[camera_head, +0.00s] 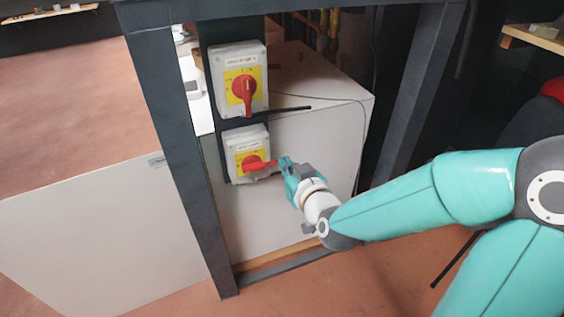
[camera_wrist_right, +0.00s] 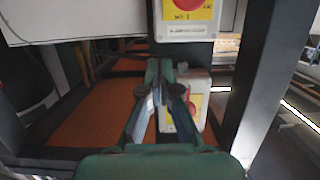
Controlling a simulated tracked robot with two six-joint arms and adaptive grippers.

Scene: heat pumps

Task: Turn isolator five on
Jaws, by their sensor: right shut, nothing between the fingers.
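Two grey isolator boxes with yellow plates and red rotary handles are mounted one above the other on a dark post in the head view. The upper isolator (camera_head: 238,62) has its handle (camera_head: 246,93) upright. The lower isolator (camera_head: 240,138) has its handle (camera_head: 255,163) lying nearly level, pointing right. Their labels are too small to read. My right gripper (camera_head: 284,163) is shut and empty, at the right end of the lower handle; I cannot tell whether it touches. In the wrist view the right gripper (camera_wrist_right: 160,72) partly covers one isolator box (camera_wrist_right: 196,82). My left gripper is out of view.
Dark frame posts (camera_head: 172,150) stand left and right of the isolators. Another isolator face (camera_wrist_right: 186,32) shows at the top of the wrist view.

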